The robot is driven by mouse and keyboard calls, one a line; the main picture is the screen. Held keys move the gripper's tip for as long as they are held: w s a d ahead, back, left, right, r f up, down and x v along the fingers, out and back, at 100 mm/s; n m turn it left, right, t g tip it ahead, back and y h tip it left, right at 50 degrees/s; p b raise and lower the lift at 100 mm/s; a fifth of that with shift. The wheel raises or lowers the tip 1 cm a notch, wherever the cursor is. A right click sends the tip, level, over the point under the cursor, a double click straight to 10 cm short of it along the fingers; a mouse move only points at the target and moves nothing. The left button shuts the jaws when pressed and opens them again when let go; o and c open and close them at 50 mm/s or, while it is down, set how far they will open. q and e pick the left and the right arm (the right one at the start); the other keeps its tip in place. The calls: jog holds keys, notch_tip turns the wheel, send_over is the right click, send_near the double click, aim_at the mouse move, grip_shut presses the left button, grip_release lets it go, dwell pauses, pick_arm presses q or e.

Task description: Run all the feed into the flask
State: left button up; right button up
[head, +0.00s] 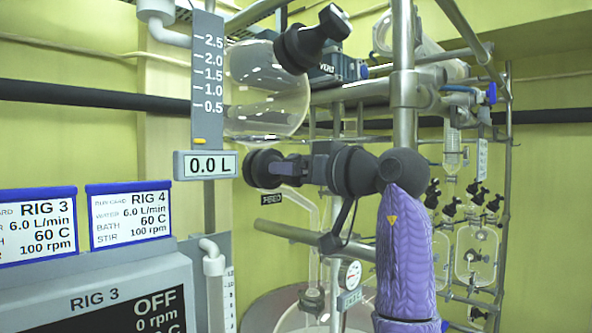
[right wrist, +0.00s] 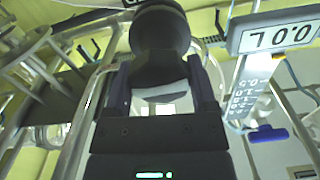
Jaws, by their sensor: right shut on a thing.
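The round glass feed vessel (head: 265,95) hangs at upper centre in the head view and looks clear, with no liquid visible. Its display (head: 207,164) reads 0.0 L, and the orange marker (head: 201,141) sits below the 0.5 mark. My right gripper (head: 284,168) is shut on the black feed valve knob (head: 261,169) below the vessel. The knob (right wrist: 160,35) also shows between the fingers in the right wrist view. My left gripper is out of view.
A black vent knob (head: 312,40) is above my right gripper. Metal frame posts (head: 404,60) and a dial gauge (head: 349,273) stand close to my arm. Rig cards (head: 130,215) and a grey control box (head: 120,295) reading OFF are at left.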

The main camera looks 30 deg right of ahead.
jog(key=o, duration=1.2)
jog(key=shift+c, duration=0.2)
jog(key=shift+s, duration=0.1)
jog(key=b+v, duration=0.3)
jog(key=v, duration=0.6)
jog(key=shift+s+d, duration=0.2)
jog(key=shift+s, duration=0.15)
